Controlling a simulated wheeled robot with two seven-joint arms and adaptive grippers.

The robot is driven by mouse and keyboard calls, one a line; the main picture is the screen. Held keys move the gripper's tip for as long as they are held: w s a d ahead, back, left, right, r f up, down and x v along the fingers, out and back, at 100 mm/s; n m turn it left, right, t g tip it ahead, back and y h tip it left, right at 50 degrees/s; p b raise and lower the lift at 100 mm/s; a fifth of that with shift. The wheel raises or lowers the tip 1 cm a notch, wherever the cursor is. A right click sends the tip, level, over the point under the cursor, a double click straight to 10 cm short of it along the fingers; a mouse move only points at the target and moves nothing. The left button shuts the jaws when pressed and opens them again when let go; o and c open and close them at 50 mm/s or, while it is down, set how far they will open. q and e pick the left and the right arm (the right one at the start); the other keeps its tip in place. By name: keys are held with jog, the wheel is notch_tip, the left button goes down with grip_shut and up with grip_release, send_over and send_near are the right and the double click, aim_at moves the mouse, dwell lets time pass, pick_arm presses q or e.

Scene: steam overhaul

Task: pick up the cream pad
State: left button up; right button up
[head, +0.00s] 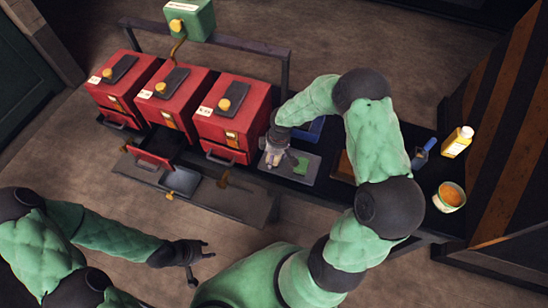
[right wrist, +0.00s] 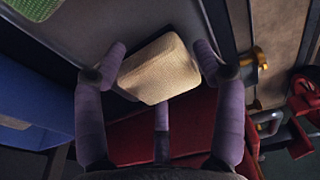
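The cream pad (right wrist: 155,68) shows in the right wrist view as a pale textured block, tilted, between my right gripper's purple fingers (right wrist: 160,70). The side fingers bend inward against its two sides, and the third finger meets its lower edge. The pad overlaps the grey tray's edge in that view; any gap under it cannot be judged. In the head view my right gripper (head: 274,151) is over the left part of the grey tray (head: 310,176) and largely hides the pad. My left gripper (head: 203,262) is empty, fingers apart, low in front of the bench.
A green pad (head: 301,165) lies on the tray, with a blue container (head: 312,129) behind it. Red drawer boxes (head: 234,112) stand to the left, one drawer (head: 156,151) pulled out. A yellow bottle (head: 457,142) and orange-filled tub (head: 449,196) stand at the right.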

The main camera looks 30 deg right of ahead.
jog(key=c, duration=0.6)
jog(key=shift+r, duration=0.15)
